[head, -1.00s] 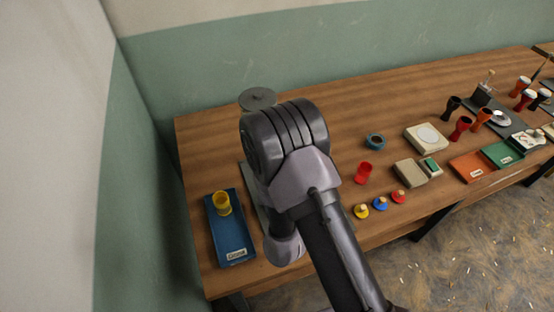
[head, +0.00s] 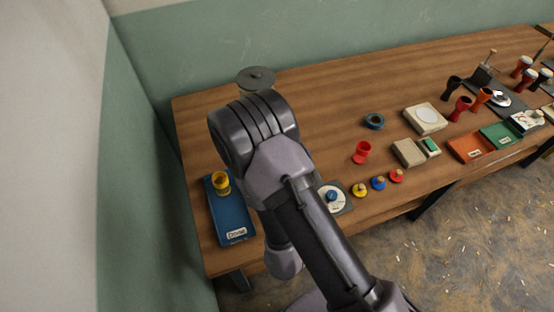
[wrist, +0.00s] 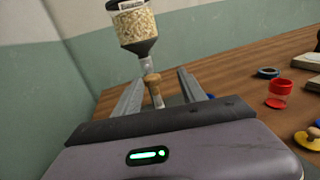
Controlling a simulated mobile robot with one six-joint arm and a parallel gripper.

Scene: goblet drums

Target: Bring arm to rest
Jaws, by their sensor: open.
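My gripper (wrist: 158,82) is open in the wrist view, its two grey fingers apart. A wooden-handled thing (wrist: 153,88) shows between the fingers, below a grain-filled hopper (wrist: 134,24); I see no hold on it, and cannot tell its distance. In the head view my arm crosses the left part of the table and hides the gripper. A yellow goblet drum (head: 221,182) stands on a blue tray (head: 232,218) just left of the arm.
The wooden table (head: 320,110) carries a blue-knobbed plate (head: 333,198), a red cup (head: 362,152), a blue ring (head: 374,121), small coloured knobs and a pale scale (head: 426,118). Red (head: 467,148) and green trays and several drums stand at the right. A wall bounds the left.

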